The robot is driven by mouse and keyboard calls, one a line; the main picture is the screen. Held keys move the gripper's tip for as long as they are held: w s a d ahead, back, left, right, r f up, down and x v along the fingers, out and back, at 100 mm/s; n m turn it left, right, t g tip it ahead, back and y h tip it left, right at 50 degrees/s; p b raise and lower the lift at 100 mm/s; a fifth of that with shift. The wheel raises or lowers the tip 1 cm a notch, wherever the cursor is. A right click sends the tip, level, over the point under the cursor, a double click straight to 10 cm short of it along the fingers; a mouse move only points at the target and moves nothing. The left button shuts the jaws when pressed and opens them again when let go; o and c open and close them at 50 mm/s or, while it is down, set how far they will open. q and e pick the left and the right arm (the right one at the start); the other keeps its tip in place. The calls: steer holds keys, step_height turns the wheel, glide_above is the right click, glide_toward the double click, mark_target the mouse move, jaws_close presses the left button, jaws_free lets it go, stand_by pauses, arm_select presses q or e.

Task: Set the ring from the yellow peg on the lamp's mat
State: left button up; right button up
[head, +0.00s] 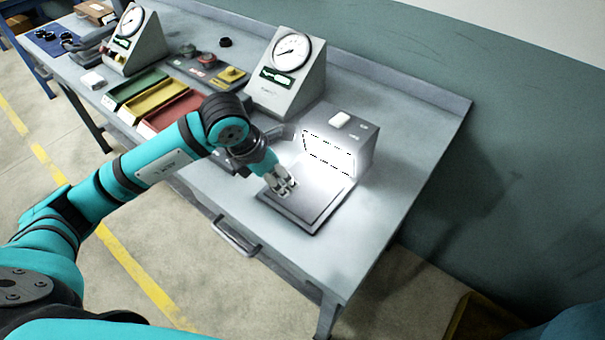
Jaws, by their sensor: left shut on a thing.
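The lamp (352,143) is a grey box with a bright lit panel facing left. Its dark square mat (318,212) lies in front of the panel. My left gripper (284,187) points down at the mat's left part, shut on the ring, which is hardly distinguishable between the fingers. I cannot tell whether the ring touches the mat. The yellow peg (232,74) stands on its yellow base behind my left arm, and no ring shows on it. My right gripper is out of view.
Red, yellow and green trays (155,98) lie left of my left arm. A dial gauge (290,70) stands behind the lamp's left side, another (133,40) farther left. The bench's right end is clear.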

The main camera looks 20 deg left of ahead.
arm_select(q)
steer(key=p, duration=0.1)
glide_above(307, 188)
steer(key=s, duration=0.1)
steer(key=shift+a+f, duration=0.25)
steer(key=shift+a, duration=0.1)
step_height(307, 188, down, 3)
steer(key=shift+s+r+p, duration=0.1)
steer(key=shift+s+p, duration=0.05)
steer(key=shift+p, duration=0.7)
steer(key=shift+f, duration=0.4)
steer(key=o, duration=0.8)
steer(key=shift+f, duration=0.15)
steer(key=o, duration=0.4)
steer(key=shift+o, duration=0.2)
